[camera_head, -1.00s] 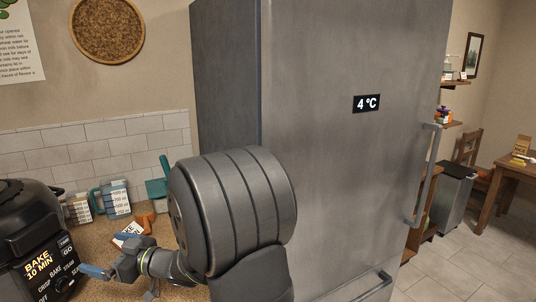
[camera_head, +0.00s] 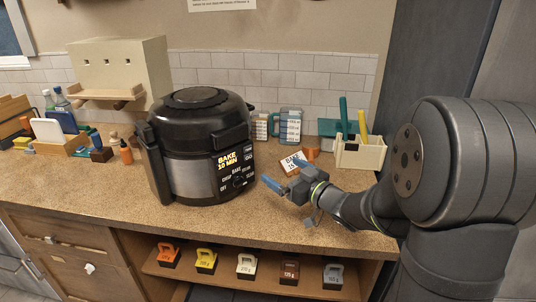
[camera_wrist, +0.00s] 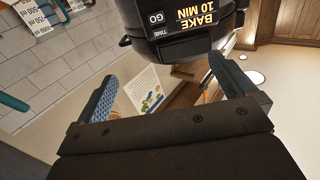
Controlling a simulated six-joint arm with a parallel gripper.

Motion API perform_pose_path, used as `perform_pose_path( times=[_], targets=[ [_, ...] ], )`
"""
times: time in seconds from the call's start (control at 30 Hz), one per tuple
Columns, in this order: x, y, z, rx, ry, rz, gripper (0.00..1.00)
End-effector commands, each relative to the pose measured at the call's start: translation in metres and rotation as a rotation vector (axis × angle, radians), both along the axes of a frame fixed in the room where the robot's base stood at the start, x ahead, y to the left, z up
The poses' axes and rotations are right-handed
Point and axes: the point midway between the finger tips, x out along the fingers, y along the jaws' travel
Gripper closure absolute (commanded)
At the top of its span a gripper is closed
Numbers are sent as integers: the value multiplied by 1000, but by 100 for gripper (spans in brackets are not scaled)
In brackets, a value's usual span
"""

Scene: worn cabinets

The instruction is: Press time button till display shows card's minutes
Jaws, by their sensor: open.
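The dark multicooker (camera_head: 205,125) stands on the counter. Its lit display (camera_head: 229,158) reads BAKE 10 MIN; the display (camera_wrist: 196,24) is also legible in the wrist view. The TIME button (camera_wrist: 164,32) is beside the display, next to the GO button (camera_wrist: 157,18). A small white card (camera_head: 292,163) lies or leans behind my gripper; it starts with BAKE, but its number is too small to read surely. My gripper (camera_head: 284,174) is open and empty, right of the cooker's panel and apart from it. Both blue fingers (camera_wrist: 168,88) show in the wrist view.
Measuring jugs (camera_head: 289,127) stand behind, against the tiles. A cream caddy (camera_head: 360,153) with upright utensils is right, near my arm. A mode dial (camera_head: 239,182) sits low on the cooker's panel. Coloured weights (camera_head: 246,266) stand on the shelf below. Bare counter lies before the cooker.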

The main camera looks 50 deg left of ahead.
Motion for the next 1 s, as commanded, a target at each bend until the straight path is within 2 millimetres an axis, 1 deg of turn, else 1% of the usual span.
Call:
perform_pose_path(
  times=[0.8, 0.97, 1.0],
  targets=[
    [0, 0, 0, 0, 0, 0, 0],
    [0, 0, 0, 0, 0, 0, 31],
    [0, 0, 0, 0, 0, 0, 39]
  ],
)
